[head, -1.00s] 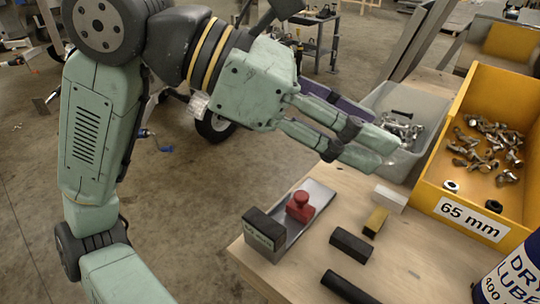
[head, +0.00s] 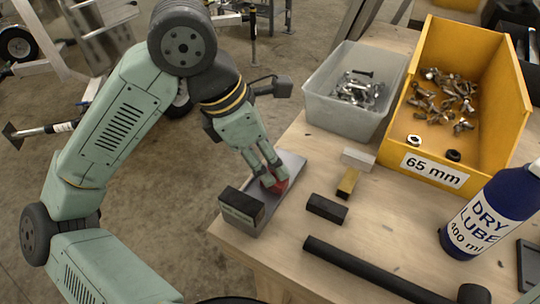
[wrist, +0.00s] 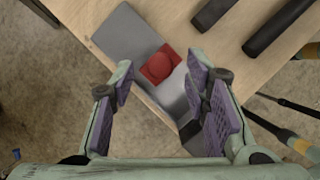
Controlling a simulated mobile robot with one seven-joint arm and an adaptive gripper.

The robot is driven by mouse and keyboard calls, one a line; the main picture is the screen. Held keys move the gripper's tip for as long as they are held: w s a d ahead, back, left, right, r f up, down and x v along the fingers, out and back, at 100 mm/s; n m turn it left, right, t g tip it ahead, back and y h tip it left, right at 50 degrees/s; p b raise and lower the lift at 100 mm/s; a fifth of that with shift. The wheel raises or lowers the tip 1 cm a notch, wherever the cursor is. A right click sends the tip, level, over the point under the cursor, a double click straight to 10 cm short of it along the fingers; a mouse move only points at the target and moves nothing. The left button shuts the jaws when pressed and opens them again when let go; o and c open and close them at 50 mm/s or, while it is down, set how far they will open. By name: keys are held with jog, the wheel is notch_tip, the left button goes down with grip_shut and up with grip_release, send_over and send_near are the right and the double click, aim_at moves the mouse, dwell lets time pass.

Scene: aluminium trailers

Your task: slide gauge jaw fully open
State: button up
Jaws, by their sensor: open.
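The gauge is a grey metal rail (head: 291,162) lying near the table's left edge. A black end block (head: 242,207) with a label stands at its near end. The red jaw (head: 271,184) sits on the rail, apart from the end block, with bare rail beyond it. In the wrist view the red jaw (wrist: 160,65) shows its round knob. My gripper (head: 273,175) is open over the jaw, one finger to each side of it in the wrist view. I cannot tell whether either finger touches it. The fingers partly hide the jaw in the head view.
Right of the rail lie a black block (head: 326,208), a brass block (head: 348,182), a white block (head: 357,158) and a black rod (head: 365,268). A grey bin (head: 340,113), a yellow bin (head: 480,105) labelled 65 mm and a blue bottle (head: 490,215) stand farther right.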

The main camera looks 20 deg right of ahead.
jog(key=shift+d+f, duration=0.3)
jog(key=shift+f, duration=0.35)
jog(key=shift+c, duration=0.4)
grip_shut()
